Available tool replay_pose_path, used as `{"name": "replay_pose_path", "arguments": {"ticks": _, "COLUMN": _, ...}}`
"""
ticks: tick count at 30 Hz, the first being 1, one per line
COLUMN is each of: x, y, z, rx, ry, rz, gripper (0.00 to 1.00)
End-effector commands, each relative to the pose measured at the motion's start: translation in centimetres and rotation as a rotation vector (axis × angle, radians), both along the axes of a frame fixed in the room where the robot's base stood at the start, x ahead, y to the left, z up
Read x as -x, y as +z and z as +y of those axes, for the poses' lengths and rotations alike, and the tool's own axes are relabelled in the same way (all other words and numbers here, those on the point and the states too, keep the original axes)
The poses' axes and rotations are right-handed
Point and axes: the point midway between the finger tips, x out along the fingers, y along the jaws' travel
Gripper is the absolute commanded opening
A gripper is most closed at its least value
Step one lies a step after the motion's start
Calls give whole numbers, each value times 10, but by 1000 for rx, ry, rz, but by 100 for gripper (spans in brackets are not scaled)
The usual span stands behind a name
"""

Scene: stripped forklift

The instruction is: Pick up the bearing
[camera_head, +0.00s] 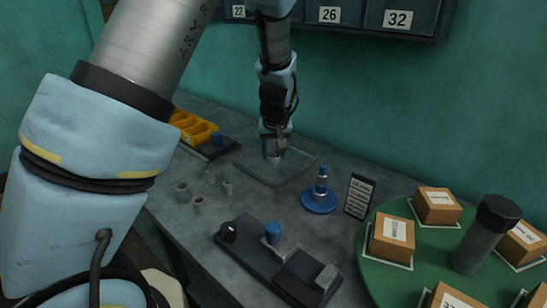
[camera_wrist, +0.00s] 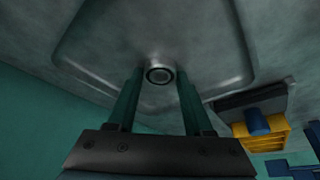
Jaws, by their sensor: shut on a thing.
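The bearing (camera_wrist: 160,75) is a small grey metal ring with a dark centre, seen in the wrist view between the tips of my gripper (camera_wrist: 158,80). The gripper is shut on it, one finger on each side. In the head view my gripper (camera_head: 274,148) points down over a shallow grey tray (camera_head: 262,180), with the small ring (camera_head: 274,157) at its tips. The tray also shows in the wrist view (camera_wrist: 95,50). I cannot tell whether the ring touches the tray.
Yellow bins (camera_head: 192,127) stand behind left of the tray. Grey cylinders (camera_head: 198,203) lie left. A blue ringed stand (camera_head: 319,198) and label board (camera_head: 358,196) are right. A dark fixture (camera_head: 270,262) lies in front. A green turntable (camera_head: 400,280) carries boxes and a dark cylinder (camera_head: 485,235).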

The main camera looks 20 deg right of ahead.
Motion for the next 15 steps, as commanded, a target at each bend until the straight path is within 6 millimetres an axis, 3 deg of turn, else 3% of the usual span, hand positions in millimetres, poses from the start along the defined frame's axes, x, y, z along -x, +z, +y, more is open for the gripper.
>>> {"name": "replay_pose_path", "arguments": {"ticks": 4, "x": 0, "y": 0, "z": 0, "rx": 0, "ry": 0, "rz": 0, "gripper": 20}}
{"name": "replay_pose_path", "arguments": {"ticks": 11, "x": 0, "y": 2, "z": 0, "rx": 1, "ry": 0, "rz": -1, "gripper": 20}}
{"name": "replay_pose_path", "arguments": {"ticks": 15, "x": -1, "y": 16, "z": -1, "rx": 4, "ry": 0, "rz": -3, "gripper": 20}}
